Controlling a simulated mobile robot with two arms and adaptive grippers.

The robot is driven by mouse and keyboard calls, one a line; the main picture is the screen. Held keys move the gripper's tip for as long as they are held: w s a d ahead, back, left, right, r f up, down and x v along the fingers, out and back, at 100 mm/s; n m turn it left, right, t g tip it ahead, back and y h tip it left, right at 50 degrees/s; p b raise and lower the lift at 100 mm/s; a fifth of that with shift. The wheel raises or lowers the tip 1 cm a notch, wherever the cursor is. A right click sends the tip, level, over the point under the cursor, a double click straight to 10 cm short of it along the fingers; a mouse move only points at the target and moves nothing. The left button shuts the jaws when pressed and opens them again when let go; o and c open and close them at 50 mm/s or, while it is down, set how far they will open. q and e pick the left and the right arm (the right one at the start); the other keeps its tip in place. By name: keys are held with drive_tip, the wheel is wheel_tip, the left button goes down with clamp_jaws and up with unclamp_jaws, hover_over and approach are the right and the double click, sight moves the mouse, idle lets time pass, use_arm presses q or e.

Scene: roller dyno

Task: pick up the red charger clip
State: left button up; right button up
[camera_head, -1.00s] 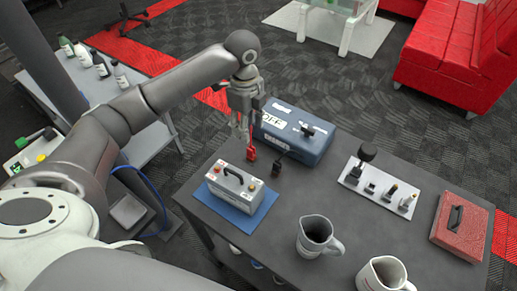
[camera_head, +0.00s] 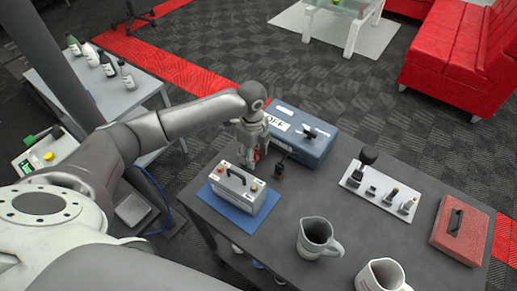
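The red charger clip (camera_head: 257,154) stands on the dark table in front of the blue charger box. Only a small red part of it shows; my gripper covers the rest. My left gripper (camera_head: 249,158) points down at the clip, its fingers right beside or around it. The fingers are small and partly blurred together, so I cannot tell whether they are open or shut. The black charger clip (camera_head: 279,168) stands just to the right. My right gripper is not in view.
The blue charger box (camera_head: 303,136) is behind the clips. A grey battery (camera_head: 238,188) on a blue mat (camera_head: 240,218) is in front. The table centre is clear.

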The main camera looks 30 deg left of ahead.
use_arm(q)
drive_tip(key=shift+c, duration=0.4)
clamp_jaws()
drive_tip(key=shift+r, duration=0.1)
